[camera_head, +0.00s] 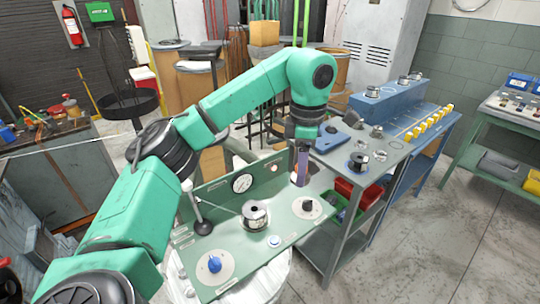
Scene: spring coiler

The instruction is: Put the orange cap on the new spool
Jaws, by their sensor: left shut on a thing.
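My left gripper (300,178) points down over the right part of the green coiler panel (224,245). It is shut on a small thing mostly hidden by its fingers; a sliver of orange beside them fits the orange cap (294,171). I cannot tell which spool is the new one. My right gripper is not in view.
The panel carries a gauge (242,183), a blue knob (214,263), a black knob (307,205) and a black ball lever (203,227). The grey bench (400,152) holds a blue tray (330,141) and several small metal parts. Open floor lies at lower right.

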